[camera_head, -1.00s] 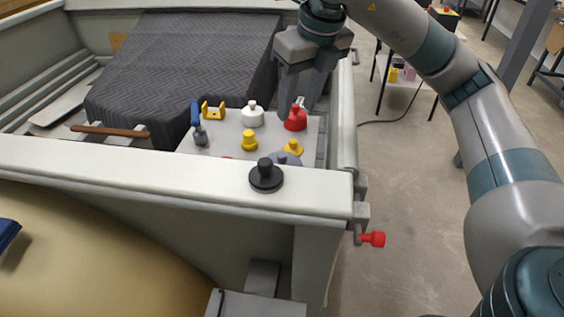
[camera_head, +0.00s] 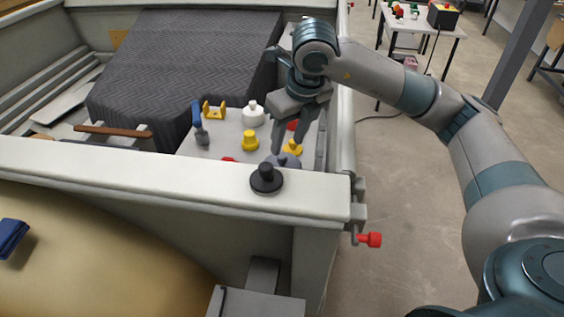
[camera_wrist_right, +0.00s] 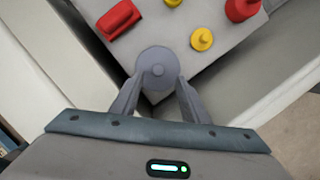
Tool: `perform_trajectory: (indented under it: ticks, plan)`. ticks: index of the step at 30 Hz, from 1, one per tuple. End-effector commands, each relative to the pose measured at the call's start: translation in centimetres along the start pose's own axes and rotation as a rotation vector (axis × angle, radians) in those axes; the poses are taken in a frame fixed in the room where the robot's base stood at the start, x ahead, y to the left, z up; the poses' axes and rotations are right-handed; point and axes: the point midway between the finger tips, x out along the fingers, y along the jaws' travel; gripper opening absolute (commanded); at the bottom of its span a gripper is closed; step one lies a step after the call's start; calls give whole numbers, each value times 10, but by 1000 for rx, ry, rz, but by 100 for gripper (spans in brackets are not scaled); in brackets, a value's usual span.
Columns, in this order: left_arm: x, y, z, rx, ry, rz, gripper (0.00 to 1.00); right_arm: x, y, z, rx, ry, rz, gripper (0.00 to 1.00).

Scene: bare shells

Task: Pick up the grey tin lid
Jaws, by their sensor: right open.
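The grey tin lid (camera_head: 291,162) is a round grey disc with a small knob, near the front right corner of the pale board, partly hidden behind the white wall in the head view. In the right wrist view the lid (camera_wrist_right: 158,62) lies just ahead of and between my fingertips. My right gripper (camera_head: 288,147) is open and empty, pointing down above the lid; its two fingers (camera_wrist_right: 159,88) show on either side of the lid's near edge. I cannot tell whether they touch it. My left gripper is not in view.
A black knobbed lid (camera_head: 266,179) stands on the white wall top (camera_head: 130,168). Yellow pieces (camera_head: 250,141), (camera_head: 292,146), a white one (camera_head: 253,116) and a red one (camera_wrist_right: 119,19) stand near the lid.

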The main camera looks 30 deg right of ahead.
Motion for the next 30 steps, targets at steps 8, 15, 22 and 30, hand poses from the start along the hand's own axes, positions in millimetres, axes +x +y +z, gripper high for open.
perform_trajectory:
  ticks: [8, 15, 22, 30]
  plan:
    - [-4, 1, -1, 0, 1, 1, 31, 2, 0, 0, 0, 2, 0, 41]
    - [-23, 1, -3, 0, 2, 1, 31, 25, 3, 0, -1, 6, 0, 41]
    - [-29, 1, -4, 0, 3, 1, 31, 49, 4, 0, 0, 3, 0, 41]
    - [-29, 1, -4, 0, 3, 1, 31, 52, 4, 1, -1, 1, 0, 41]
